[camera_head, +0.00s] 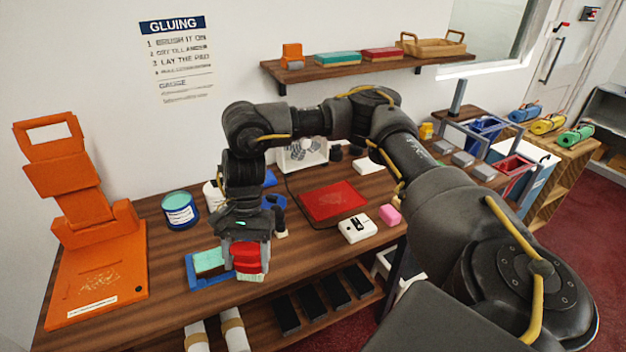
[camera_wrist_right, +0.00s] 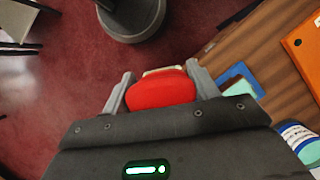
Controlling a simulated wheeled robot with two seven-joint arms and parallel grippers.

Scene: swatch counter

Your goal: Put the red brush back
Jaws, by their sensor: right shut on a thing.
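The red brush (camera_head: 248,259) is held in my right gripper (camera_head: 247,252), with its pale bristle end pointing down. The gripper is at the front edge of the wooden counter, just right of a blue tray (camera_head: 197,284) with a teal-topped block. In the right wrist view the red brush (camera_wrist_right: 160,92) sits between both fingers of the gripper (camera_wrist_right: 161,74), with red floor beyond. The blue tray (camera_wrist_right: 232,78) shows to its right there. Blue items (camera_head: 272,201) behind the gripper are partly hidden by it; I cannot tell their shape. My left gripper is not in view.
An orange stand (camera_head: 95,265) and a teal-topped can (camera_head: 180,211) are on the left. A red mat (camera_head: 333,200), a white device (camera_head: 357,228) and a pink block (camera_head: 390,215) lie to the right. A lower shelf (camera_head: 270,325) holds dark blocks and rolls.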

